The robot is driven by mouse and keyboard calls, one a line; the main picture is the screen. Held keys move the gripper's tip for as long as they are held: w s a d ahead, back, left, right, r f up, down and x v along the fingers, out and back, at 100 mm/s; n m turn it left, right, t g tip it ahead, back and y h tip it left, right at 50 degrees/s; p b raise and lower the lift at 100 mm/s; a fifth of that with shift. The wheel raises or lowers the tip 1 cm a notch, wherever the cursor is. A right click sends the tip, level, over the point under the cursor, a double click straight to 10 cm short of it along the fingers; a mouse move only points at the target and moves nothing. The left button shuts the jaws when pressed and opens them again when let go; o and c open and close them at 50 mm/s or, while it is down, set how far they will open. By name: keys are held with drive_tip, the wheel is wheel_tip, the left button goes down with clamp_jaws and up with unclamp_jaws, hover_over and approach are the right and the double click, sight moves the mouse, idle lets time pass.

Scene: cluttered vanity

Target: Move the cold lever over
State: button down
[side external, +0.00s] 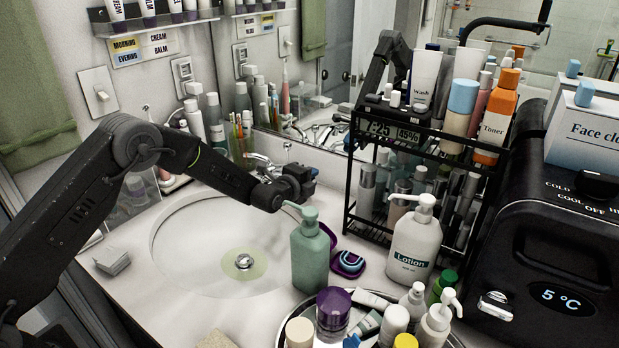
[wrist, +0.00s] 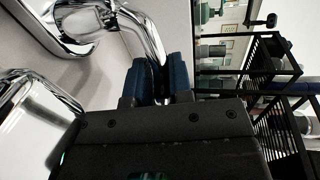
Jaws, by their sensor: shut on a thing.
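The chrome faucet (side external: 262,163) stands at the back of the round sink, partly hidden behind my arm in the side view. My gripper (side external: 307,176) is at the faucet's right side, above the counter. In the wrist view, my gripper's blue fingers (wrist: 162,82) are shut on the end of a curved chrome lever (wrist: 143,32), which I take as the cold lever. The lever runs from a chrome base at the upper left down between the fingers. No cold mark is readable on it, and its tip is hidden by the fingers.
A green pump bottle (side external: 310,252) stands just below and in front of my gripper. A black wire rack (side external: 349,200) with bottles is close on the right. A lotion bottle (side external: 414,245) and a purple case (side external: 348,264) are nearby. The sink bowl (side external: 190,260) is open.

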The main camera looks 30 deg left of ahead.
drive_tip(key=shift+r, duration=0.1)
drive_tip(key=shift+s+a+m+h, duration=0.15)
drive_tip(key=shift+s+m+h, duration=0.15)
drive_tip(key=shift+m+h, duration=0.6)
drive_tip(key=c, duration=1.1)
unclamp_jaws()
drive_tip(key=shift+o, duration=0.2)
drive_tip(key=shift+s, duration=0.1)
drive_tip(key=v, duration=1.3)
drive_tip(key=shift+s+a, duration=0.2)
drive_tip(key=shift+s, duration=0.1)
